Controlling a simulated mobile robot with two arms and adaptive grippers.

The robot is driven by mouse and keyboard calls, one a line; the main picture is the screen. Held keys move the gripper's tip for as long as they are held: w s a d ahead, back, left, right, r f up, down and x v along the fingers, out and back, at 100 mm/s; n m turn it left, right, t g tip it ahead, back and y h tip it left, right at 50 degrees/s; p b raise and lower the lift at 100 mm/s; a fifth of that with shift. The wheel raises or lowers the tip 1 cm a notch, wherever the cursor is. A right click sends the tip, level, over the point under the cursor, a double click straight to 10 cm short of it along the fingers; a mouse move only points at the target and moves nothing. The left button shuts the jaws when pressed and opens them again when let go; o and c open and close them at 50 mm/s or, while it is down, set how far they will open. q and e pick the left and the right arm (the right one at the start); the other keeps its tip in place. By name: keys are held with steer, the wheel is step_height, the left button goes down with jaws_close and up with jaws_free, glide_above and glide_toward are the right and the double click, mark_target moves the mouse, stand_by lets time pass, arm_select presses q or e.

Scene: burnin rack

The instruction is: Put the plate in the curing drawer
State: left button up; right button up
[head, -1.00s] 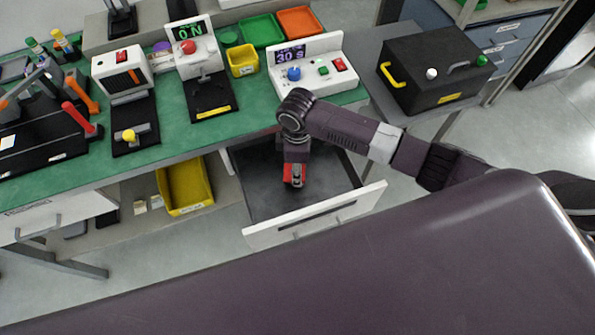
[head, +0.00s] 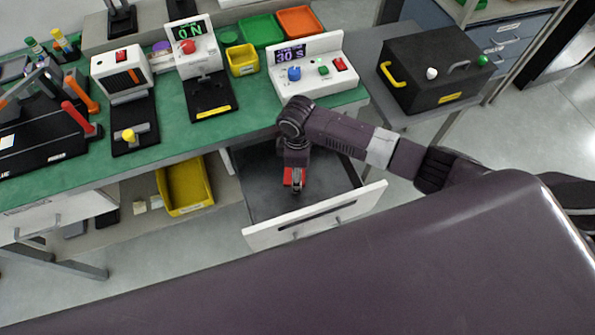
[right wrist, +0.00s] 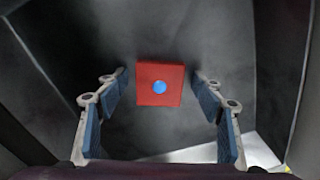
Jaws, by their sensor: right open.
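The plate is a small red square with a blue dot (right wrist: 158,88) in the right wrist view. It appears to lie on the dark floor of the open curing drawer (head: 330,210), which has a white front. In the head view only a red piece of the plate (head: 288,176) shows beside my right gripper (head: 297,186), which reaches down inside the drawer. In the right wrist view my right gripper (right wrist: 163,110) is open, with one blue-padded finger on each side of the plate and a gap to both. My left gripper is not in view.
Above the drawer, a white control box (head: 308,68) with a blue knob stands on the green bench (head: 215,125). A black case (head: 437,72) with a yellow handle is on the grey table at right. A yellow bin (head: 186,186) sits on the shelf left of the drawer.

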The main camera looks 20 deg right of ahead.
step_height(320, 180, up, 12)
steer(key=shift+r+p, duration=0.2)
steer(key=shift+p, duration=0.2)
stand_by(0.5)
